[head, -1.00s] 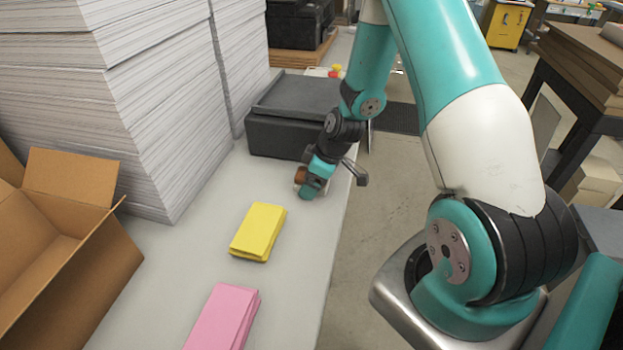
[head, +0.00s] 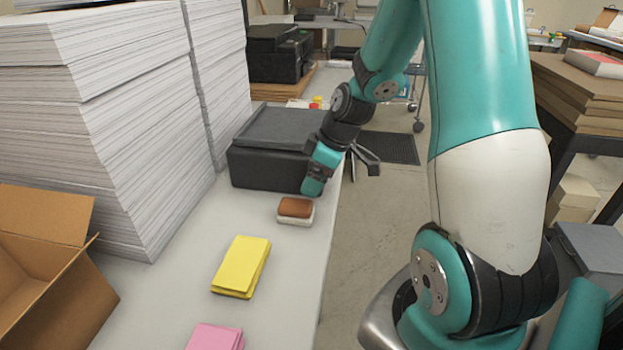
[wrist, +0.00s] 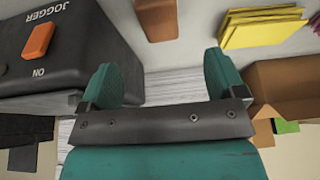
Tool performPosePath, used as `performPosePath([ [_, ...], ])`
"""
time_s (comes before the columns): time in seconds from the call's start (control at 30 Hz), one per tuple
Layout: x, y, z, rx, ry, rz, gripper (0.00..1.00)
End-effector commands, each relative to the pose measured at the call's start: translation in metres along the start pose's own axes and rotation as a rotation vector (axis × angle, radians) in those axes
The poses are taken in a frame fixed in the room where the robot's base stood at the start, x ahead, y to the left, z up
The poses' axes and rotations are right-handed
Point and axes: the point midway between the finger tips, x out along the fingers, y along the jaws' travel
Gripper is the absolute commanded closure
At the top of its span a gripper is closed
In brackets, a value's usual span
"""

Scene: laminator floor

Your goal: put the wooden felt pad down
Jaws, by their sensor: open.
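The wooden felt pad (head: 295,209) has a brown wooden top and a pale underside. It lies flat on the light grey table, between the yellow stack and the black machine. In the wrist view the felt pad (wrist: 157,18) shows at the top edge, partly cut off, beyond my fingertips. My gripper (head: 313,188) is just behind and to the right of the pad, apart from it. In the wrist view my gripper (wrist: 172,80) has its two teal fingers spread with nothing between them.
A black jogger (head: 272,150) with an orange switch stands behind the pad. Yellow sheets (head: 241,266) and pink sheets (head: 215,337) lie nearer. Tall paper stacks (head: 110,120) and an open cardboard box (head: 50,260) line the left. The table's right edge is close to the pad.

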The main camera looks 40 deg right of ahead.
Motion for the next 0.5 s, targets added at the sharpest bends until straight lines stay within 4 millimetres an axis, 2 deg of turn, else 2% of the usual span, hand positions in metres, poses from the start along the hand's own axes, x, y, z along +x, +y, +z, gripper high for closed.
performPosePath([
  [0.07, -0.008, -0.013, -0.014, -0.005, 0.003, -0.013, 0.11],
  [0.17, -0.025, -0.058, -0.048, 0.001, 0.002, -0.063, 0.11],
  [0.23, -0.042, -0.108, -0.072, 0.013, -0.01, -0.114, 0.11],
  [0.3, -0.061, -0.162, -0.085, 0.028, -0.036, -0.166, 0.11],
  [0.4, -0.086, -0.23, -0.086, 0.051, -0.083, -0.223, 0.11],
  [0.5, -0.107, -0.277, -0.075, 0.07, -0.128, -0.256, 0.11],
])
